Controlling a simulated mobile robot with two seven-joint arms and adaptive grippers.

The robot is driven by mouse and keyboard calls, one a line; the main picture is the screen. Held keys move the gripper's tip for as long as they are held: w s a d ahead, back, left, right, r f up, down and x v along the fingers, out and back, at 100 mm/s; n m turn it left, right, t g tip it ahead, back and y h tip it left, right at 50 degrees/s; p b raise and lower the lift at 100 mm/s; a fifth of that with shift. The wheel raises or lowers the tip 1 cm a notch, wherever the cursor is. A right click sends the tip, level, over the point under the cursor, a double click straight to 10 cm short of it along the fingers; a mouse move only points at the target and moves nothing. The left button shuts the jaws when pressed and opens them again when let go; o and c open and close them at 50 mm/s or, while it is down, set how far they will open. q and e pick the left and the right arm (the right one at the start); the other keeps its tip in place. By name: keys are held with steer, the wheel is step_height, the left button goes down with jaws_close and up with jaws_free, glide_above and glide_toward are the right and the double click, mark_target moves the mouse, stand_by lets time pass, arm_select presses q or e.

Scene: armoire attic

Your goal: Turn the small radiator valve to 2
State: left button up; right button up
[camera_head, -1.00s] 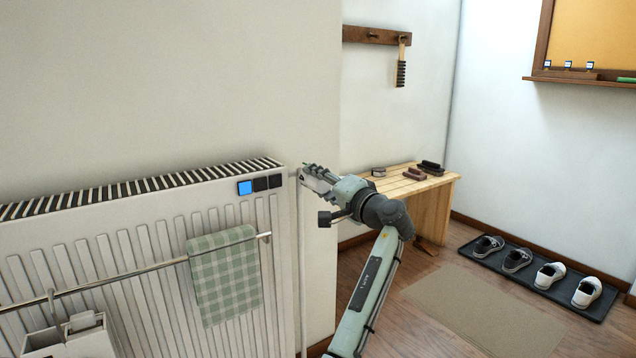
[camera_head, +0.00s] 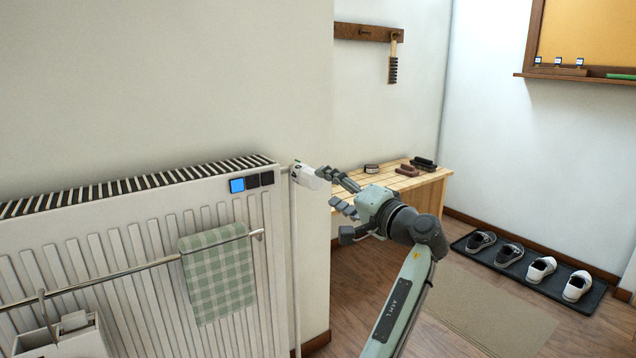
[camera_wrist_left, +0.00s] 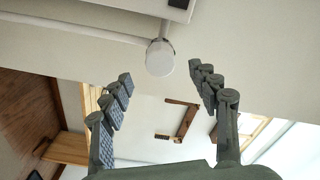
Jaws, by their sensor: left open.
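The small radiator valve (camera_head: 307,177) is a white knob at the upper right end of the radiator (camera_head: 140,240). In the left wrist view the valve (camera_wrist_left: 160,58) shows as a pale round end on a white pipe, just beyond and between my fingertips. My left gripper (camera_head: 330,188) is open and empty, to the right of the valve, its fingers pointing at it. It also shows in the left wrist view (camera_wrist_left: 164,75) with its fingers spread wide. I cannot read the valve's number. My right gripper is not in view.
A green checked towel (camera_head: 217,274) hangs on the rail (camera_head: 140,268) across the radiator's front. A small panel (camera_head: 252,182) has one blue square lit. A wooden bench (camera_head: 428,186) stands behind my left arm. Shoes lie on a dark mat (camera_head: 520,280).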

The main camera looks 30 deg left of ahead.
arm_select(q)
steer(key=v, duration=0.3)
steer(key=shift+s+d, duration=0.15)
steer(key=shift+d, duration=0.2)
